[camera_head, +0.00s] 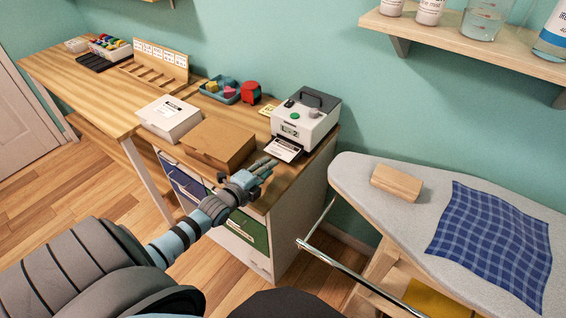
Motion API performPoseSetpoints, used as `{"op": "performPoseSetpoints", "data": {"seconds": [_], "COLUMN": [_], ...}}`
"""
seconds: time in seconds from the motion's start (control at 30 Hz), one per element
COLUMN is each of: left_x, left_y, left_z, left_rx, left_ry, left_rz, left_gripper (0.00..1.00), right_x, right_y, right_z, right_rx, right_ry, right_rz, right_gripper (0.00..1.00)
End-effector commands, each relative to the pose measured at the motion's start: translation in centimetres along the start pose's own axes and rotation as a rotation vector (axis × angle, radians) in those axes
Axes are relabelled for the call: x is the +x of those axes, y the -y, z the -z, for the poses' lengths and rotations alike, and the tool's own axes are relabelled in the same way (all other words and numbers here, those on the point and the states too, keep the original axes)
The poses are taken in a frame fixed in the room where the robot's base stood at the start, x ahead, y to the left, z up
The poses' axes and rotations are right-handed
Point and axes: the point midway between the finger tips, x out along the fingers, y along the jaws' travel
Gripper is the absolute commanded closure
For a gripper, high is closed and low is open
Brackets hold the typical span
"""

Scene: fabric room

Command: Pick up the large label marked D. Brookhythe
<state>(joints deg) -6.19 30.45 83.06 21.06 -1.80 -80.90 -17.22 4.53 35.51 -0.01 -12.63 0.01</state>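A white label (284,149) with dark print sticks out of the front slot of a white and grey label printer (306,119). The printer stands at the right end of the wooden bench. The print is too small to read, so I cannot confirm the name on it. My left gripper (267,166) is just in front of and below the label, near the bench's front edge. It looks empty and apart from the label. Its fingers are seen at a slant, and I cannot tell whether they are open. My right gripper is not in view.
A brown box (218,144) and a white box (169,118) stand on the bench (111,103), left of the printer. A blue tray (219,91) and a red round object (250,92) are behind them. An ironing board (343,170) with a wooden block and blue checked cloth is at right.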

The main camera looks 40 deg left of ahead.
Motion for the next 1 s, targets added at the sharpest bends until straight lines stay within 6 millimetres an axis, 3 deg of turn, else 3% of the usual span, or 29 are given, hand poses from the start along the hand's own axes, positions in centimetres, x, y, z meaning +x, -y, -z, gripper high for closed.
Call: {"op": "performPoseSetpoints", "data": {"seconds": [0.03, 0.23, 0.4, 0.67, 0.87, 1.0], "left_x": [1.0, 2.9, 6.1, 6.8, 6.7, 6.7], "left_y": [-0.8, -0.7, -1.1, -0.6, -0.6, -0.6], "left_z": [0.0, 0.2, 0.4, 0.3, 0.3, 0.3], "left_rx": [-0.005, -0.008, -0.008, -0.006, -0.006, -0.006], "left_ry": [-0.001, -0.001, -0.001, -0.002, -0.002, -0.002], "left_rz": [0.003, 0.002, 0.003, -0.001, -0.001, -0.001], "left_gripper": [0.74, 0.74, 0.74, 0.74, 1.00, 1.00], "right_x": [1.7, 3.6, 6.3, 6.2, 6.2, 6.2], "right_y": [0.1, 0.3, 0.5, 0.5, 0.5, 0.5], "right_z": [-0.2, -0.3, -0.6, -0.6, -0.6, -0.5], "right_rx": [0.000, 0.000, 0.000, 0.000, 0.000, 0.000], "right_ry": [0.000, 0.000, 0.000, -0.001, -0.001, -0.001], "right_rz": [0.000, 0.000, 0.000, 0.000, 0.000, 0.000], "right_gripper": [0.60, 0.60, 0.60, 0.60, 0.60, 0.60]}}
